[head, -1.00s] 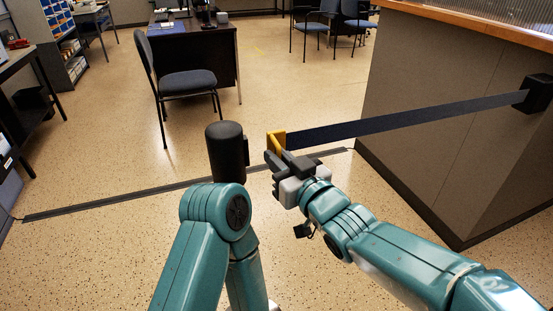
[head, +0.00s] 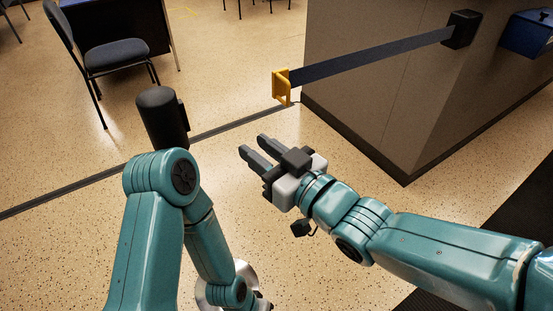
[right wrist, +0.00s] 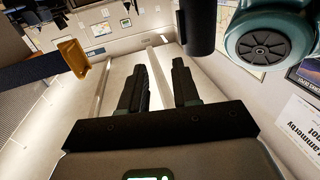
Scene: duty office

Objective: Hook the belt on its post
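The dark blue belt (head: 375,58) stretches from a black wall box (head: 461,30) on the counter to a yellow end clip (head: 283,86). The clip hangs in the air, apart from the post. The black post (head: 162,116) stands left of it, its lower part hidden behind my left arm. My right gripper (head: 254,147) is open and empty, below and left of the clip in the head view. In the right wrist view the clip (right wrist: 73,57) is left of the spread fingers (right wrist: 158,78), and the post (right wrist: 201,25) is above right. I cannot make out my left gripper.
A grey counter (head: 375,85) stands at the right with a blue box (head: 528,34) on its side. A chair (head: 110,50) stands at the back left. A dark floor strip (head: 225,128) runs behind the post. The floor around my right gripper is clear.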

